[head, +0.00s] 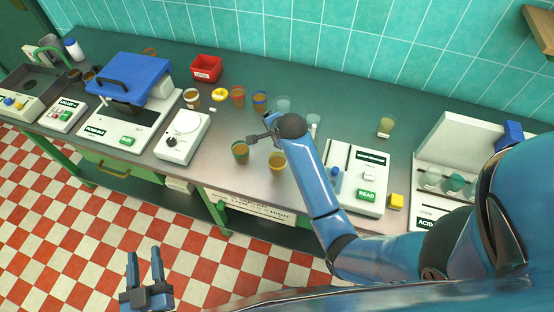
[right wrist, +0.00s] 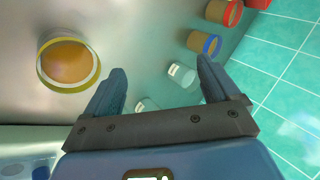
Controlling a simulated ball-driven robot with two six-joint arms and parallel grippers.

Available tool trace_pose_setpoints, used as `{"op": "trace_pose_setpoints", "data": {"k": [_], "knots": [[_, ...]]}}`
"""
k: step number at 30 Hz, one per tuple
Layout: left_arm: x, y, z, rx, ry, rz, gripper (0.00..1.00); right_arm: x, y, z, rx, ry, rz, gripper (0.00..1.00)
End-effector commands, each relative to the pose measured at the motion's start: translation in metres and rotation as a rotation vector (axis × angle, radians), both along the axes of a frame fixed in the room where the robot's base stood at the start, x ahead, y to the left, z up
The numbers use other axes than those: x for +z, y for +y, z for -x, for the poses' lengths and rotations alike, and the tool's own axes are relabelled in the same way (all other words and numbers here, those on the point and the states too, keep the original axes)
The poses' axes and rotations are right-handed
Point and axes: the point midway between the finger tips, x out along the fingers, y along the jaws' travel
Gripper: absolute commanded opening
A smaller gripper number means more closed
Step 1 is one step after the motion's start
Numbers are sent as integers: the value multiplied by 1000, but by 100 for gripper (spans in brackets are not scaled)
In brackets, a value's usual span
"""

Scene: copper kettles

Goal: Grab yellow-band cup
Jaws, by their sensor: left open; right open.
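The yellow-band cup (head: 277,163) stands on the steel counter near its front edge, with amber content. It shows in the right wrist view (right wrist: 68,62) at upper left, seen from above, outside the jaws and left of the left finger. My right gripper (head: 251,138) is over the counter, behind the cup in the head view. It is open and empty in the right wrist view (right wrist: 161,66). My left gripper (head: 144,263) is open and empty, over the floor in front of the counter.
A green-band cup (head: 240,153) stands just left of the yellow-band cup. Behind are a blue-band cup (head: 260,101), a red-band cup (head: 237,96) and clear cups (head: 283,104). A white dial device (head: 182,138) is at left, a READ device (head: 357,178) at right.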

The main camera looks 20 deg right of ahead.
Motion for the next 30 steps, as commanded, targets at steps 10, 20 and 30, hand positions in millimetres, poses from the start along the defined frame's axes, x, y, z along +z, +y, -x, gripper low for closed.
{"op": "trace_pose_setpoints", "data": {"k": [10, 20, 30], "knots": [[18, 0, 0, 0, 0, 0, 43, 7, 0, 43, -558, 514, -199, 89], [10, 0, 0, 0, 0, 0, 43, -1, -1, 66, -797, 665, -209, 89], [10, 0, 0, 0, 0, 0, 43, -37, -1, 66, -800, 666, -210, 89]]}}
